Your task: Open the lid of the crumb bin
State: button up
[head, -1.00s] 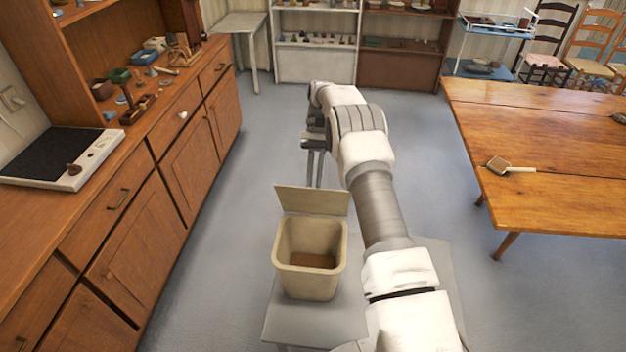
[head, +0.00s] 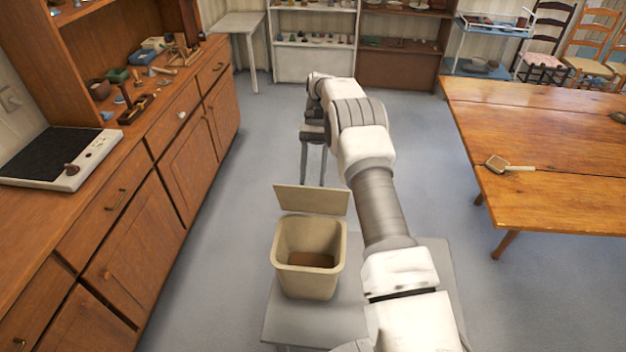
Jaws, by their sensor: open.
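The crumb bin (head: 309,280) is a beige, square-topped tub in the lower middle of the head view. Its flat lid (head: 311,199) stands raised at the far rim, so the mouth is uncovered and a brown inside bottom shows. My gripper (head: 313,182) is beyond the lid and a little above it in the picture, fingers pointing down and apart. It holds nothing that I can see. The lower fingertips come close to the lid's top edge in the picture; I cannot tell whether they touch it.
The bin stands on a small grey stand (head: 285,325). A wooden cabinet with a counter (head: 130,150) runs along the left. A wooden table (head: 545,130) with a brush (head: 508,165) is at the right. Grey floor (head: 235,215) is clear between cabinet and bin.

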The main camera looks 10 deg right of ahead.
notch_tip(320, 180, up, 2)
jog(key=shift+r, duration=0.15)
jog(key=s+d+r+b, duration=0.1)
jog(key=s+d+r, duration=0.5)
jog(key=d, duration=0.4)
jog(key=shift+r, duration=0.4)
jog(key=shift+c, duration=0.2)
